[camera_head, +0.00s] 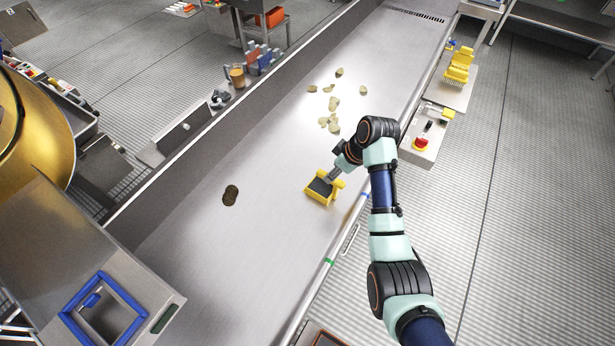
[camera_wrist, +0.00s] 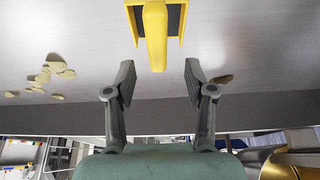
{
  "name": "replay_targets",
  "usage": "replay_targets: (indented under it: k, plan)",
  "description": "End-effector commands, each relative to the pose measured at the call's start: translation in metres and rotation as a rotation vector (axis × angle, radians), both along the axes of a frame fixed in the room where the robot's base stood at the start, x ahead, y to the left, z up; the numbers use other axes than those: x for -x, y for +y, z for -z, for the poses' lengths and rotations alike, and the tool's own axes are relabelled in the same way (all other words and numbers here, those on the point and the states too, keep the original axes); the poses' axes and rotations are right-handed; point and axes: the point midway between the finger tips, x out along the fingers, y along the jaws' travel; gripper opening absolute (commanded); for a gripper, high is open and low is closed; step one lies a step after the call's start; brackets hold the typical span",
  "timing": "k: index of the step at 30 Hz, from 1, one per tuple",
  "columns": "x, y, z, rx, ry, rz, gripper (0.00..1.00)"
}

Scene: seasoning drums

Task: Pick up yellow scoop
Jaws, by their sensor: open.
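The yellow scoop (camera_head: 325,198) with a dark inside lies on the grey metal conveyor surface (camera_head: 190,260), near its right edge. My gripper (camera_head: 337,174) is right by the scoop in the head view, and the arm hides part of that area. In the wrist view my gripper (camera_wrist: 160,72) is open, with one finger on each side and nothing held. The scoop (camera_wrist: 154,38) is ahead of it, its handle pointing back between the fingertips. The handle does not touch either finger there. I cannot tell the height gap.
Several pale chips (camera_head: 333,104) lie farther up the surface. A dark brown patch (camera_head: 230,195) is left of the scoop. A control box with a red button (camera_head: 421,144) and a yellow tool (camera_head: 459,66) are beyond the right edge. A blue square frame (camera_head: 104,309) is lower left.

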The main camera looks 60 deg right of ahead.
Motion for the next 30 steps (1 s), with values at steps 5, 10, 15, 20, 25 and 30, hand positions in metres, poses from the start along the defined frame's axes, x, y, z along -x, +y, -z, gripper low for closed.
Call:
replay_targets:
  k: [5, 10, 15, 20, 25, 30]
  plan:
    - [-0.007, 0.0, 0.016, -0.002, 0.001, 0.0, 0.54]
    - [-0.011, 0.0, 0.025, 0.001, 0.0, 0.001, 0.54]
    - [-0.019, -0.003, 0.052, -0.002, 0.001, 0.0, 0.54]
    - [-0.028, -0.004, 0.071, 0.0, 0.0, 0.0, 0.54]
    - [-0.029, -0.005, 0.072, 0.002, -0.001, 0.001, 0.54]
    - [-0.028, -0.005, 0.072, 0.002, -0.001, 0.002, 0.38]
